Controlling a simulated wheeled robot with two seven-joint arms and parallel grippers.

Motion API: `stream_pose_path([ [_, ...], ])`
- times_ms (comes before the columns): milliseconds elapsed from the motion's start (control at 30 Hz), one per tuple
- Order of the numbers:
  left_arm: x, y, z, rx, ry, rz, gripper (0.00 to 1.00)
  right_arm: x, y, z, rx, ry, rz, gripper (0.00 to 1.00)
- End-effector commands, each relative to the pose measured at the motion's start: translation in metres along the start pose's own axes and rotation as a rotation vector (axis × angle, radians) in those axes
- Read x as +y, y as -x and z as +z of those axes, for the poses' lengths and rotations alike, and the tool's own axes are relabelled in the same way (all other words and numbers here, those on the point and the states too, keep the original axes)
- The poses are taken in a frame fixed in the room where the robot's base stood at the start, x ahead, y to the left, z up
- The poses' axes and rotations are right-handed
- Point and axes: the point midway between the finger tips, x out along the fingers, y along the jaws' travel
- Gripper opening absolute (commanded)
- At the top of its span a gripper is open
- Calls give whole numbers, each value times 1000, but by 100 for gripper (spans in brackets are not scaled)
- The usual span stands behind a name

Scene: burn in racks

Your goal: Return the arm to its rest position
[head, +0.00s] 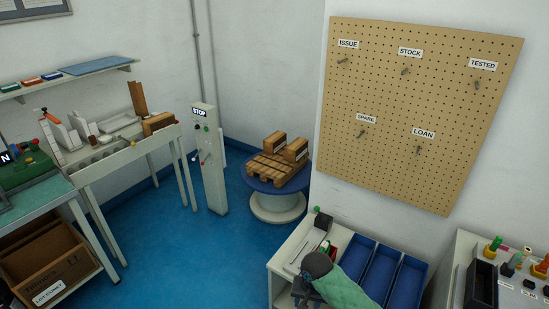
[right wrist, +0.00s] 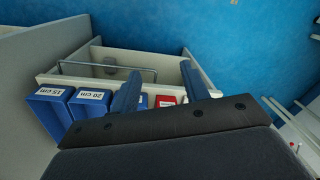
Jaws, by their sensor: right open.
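My right arm, with a green sleeve and a dark grey joint, comes in at the bottom of the head view, over the white bench with blue bins. Part of my right gripper (head: 304,291) shows there at the lower edge. In the right wrist view my right gripper (right wrist: 160,80) has its two fingers wide apart with nothing between them. It is above a pale open-topped unit with a metal handle (right wrist: 105,70). My left gripper is not in view.
Blue bins (head: 381,273) stand under and beside my right arm; labelled blue bins (right wrist: 88,103) show below the gripper. A pegboard (head: 420,105) hangs behind. A grey STOP post (head: 210,165) and a round turntable (head: 277,205) with a pallet stand beyond. Blue floor between is clear.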

Motion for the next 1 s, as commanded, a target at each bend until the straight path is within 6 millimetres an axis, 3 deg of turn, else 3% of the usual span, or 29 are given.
stream_pose_path([
  [33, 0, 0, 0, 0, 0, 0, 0, -2, 0, 15, 4, 25, -24, 46],
  [200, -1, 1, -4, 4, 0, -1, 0, -1, 5, 49, 47, 110, -84, 46],
  [433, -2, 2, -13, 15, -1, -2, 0, 16, 18, 91, 116, 199, -131, 46],
  [800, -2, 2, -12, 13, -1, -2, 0, 76, 45, 154, 230, 300, -99, 46],
  [1000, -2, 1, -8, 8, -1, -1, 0, 106, 57, 176, 263, 333, -53, 46],
])
